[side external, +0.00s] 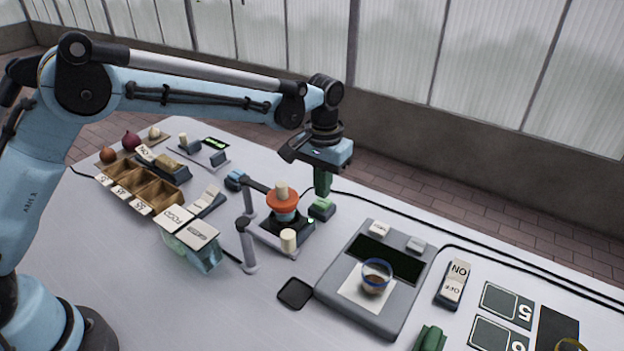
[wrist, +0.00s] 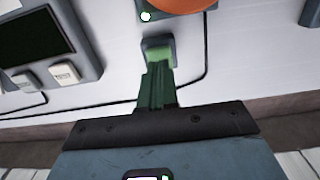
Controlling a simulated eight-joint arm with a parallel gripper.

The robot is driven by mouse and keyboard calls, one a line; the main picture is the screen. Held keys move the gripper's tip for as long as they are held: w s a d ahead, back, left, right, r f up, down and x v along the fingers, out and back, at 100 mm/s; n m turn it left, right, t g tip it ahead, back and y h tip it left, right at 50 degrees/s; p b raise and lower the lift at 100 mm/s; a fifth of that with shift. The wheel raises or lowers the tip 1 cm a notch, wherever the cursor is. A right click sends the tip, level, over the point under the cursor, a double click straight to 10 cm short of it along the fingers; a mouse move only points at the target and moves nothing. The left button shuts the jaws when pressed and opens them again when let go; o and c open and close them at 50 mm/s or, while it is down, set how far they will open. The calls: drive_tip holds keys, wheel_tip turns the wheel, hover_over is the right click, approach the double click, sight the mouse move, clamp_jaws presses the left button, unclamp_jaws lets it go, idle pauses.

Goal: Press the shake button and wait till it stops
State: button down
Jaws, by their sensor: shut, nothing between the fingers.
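A small grey box with a light green button (side external: 321,204) stands behind the shaker, to its right in the side view. The button also shows in the wrist view (wrist: 158,50). My gripper (side external: 322,190) points straight down with its green fingers shut and empty. The fingertips (wrist: 157,70) are right at the button and appear to touch it; I cannot tell how far it is pressed. The shaker (side external: 283,206) has an orange top on a dark base with a small green light, which also shows in the wrist view (wrist: 146,16).
A grey scale (side external: 395,315) with a glass bowl (side external: 376,277) stands to the right. An on/off switch (side external: 455,284) lies beyond it. Clear lidded containers (side external: 190,245) and a wooden tray (side external: 160,193) are left. A black cable (side external: 400,212) runs along the back.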

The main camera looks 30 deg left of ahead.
wheel_tip(320, 180, up, 6)
idle(0.7)
drive_tip(key=s+a+r+t, duration=0.3)
drive_tip(key=s+a+r, duration=0.4)
drive_tip(key=s+a, duration=0.15)
drive_tip(key=s+a+f+t, duration=0.1)
drive_tip(key=s, duration=0.3)
drive_tip(key=s+a+f+t, duration=0.1)
drive_tip(key=s+a, duration=0.1)
drive_tip(key=s, duration=0.2)
drive_tip(key=s+a+f+t, duration=0.1)
drive_tip(key=s+f+t, duration=0.1)
drive_tip(key=s, duration=0.2)
drive_tip(key=shift+a+f, duration=0.1)
drive_tip(key=shift+a, duration=0.15)
